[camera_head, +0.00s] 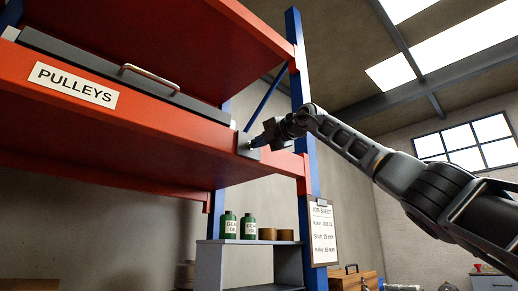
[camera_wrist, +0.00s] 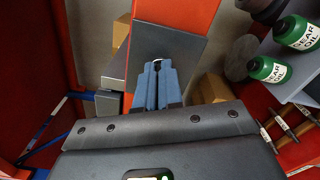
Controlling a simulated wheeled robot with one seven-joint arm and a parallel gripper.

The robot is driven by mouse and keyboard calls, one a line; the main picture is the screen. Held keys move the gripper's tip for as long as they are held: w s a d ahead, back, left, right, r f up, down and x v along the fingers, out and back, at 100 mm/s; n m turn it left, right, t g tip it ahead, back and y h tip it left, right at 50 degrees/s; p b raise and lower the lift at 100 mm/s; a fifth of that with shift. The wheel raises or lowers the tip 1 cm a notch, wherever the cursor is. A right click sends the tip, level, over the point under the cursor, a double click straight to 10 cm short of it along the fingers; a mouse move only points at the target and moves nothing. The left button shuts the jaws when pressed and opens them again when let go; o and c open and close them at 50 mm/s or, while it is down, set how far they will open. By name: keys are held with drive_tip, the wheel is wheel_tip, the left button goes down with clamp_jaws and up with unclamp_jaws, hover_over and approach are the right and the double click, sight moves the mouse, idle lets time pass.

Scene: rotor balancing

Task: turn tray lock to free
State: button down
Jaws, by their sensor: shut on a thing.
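The dark grey tray (camera_head: 95,64) with a metal handle (camera_head: 160,78) sits on the upper orange shelf marked PULLEYS. The tray lock shows as a small grey plate (camera_head: 245,147) on the front beam, right of the tray. My gripper (camera_head: 257,141) reaches it from the right. In the wrist view my gripper's blue-grey fingers (camera_wrist: 157,84) are shut on the lock's small knob, in front of the grey lock plate (camera_wrist: 181,55). Only a bright rim of the knob (camera_wrist: 161,62) shows past the fingertips. The lock's turn angle cannot be told.
The orange beam (camera_head: 150,118) and blue upright (camera_head: 299,80) frame the shelf. Below stand green gear oil bottles (camera_head: 229,225) on a grey cabinet (camera_head: 207,262). A job sheet clipboard (camera_head: 322,232) hangs on the upright. Free air lies below the arm.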

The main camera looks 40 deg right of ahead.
drive_tip(key=m+b, duration=0.2)
drive_tip(key=m, duration=0.2)
drive_tip(key=shift+d+f+m+b, duration=0.1)
drive_tip(key=shift+f+m+b, duration=0.05)
drive_tip(key=shift+m+b, duration=0.15)
idle(0.5)
drive_tip(key=c, duration=1.3)
unclamp_jaws()
drive_tip(key=shift+s+d+b, duration=0.1)
drive_tip(key=shift+s+b, duration=1.2)
drive_tip(key=shift+s, duration=2.6)
